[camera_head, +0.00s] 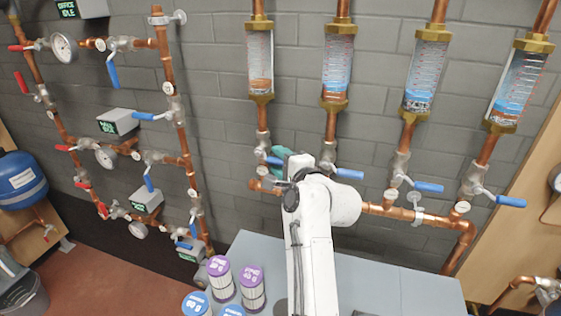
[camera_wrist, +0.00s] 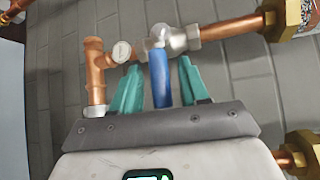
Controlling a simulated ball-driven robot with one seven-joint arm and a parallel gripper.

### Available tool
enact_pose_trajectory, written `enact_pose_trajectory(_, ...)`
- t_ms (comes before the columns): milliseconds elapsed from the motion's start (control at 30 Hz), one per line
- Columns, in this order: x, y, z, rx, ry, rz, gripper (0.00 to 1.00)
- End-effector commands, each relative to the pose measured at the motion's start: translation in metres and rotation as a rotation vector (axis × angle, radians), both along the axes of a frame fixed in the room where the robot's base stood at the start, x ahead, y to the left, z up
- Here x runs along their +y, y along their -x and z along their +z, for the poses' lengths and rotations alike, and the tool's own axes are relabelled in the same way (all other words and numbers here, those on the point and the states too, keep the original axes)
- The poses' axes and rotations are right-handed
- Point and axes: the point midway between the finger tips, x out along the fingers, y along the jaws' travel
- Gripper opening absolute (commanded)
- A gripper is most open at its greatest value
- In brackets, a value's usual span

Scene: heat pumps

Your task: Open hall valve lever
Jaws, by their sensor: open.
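A blue valve lever (camera_wrist: 160,85) stands between the two teal fingers of my gripper (camera_wrist: 157,70) in the wrist view. The fingers are spread, with a gap visible on each side of the lever. The lever points crosswise to its pipe, from a silver valve body (camera_wrist: 180,40). In the head view my gripper (camera_head: 283,153) is at the leftmost flow meter's valve (camera_head: 263,143), and the tip of its blue lever (camera_head: 275,160) shows beside the teal finger. My white wrist hides part of this area. I cannot read which valve is the hall one.
Other blue levers (camera_head: 429,187) and (camera_head: 511,202) stick out along the copper manifold (camera_head: 400,212). Glass flow meters (camera_head: 338,65) hang above. Pipes with red and blue levers (camera_head: 112,70) and a display box (camera_head: 118,122) stand left. Filter cartridges (camera_head: 252,290) stand on the grey table (camera_head: 400,285).

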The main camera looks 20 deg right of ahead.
Motion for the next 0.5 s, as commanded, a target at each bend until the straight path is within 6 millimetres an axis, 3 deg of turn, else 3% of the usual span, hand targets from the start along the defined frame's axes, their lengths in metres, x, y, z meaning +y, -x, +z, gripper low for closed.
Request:
enact_pose_trajectory(100,0.0000,0.0002,0.0002,0.000,0.000,0.000,0.44)
enact_pose_trajectory(500,0.0001,0.0003,0.0001,0.000,0.000,0.000,0.06)
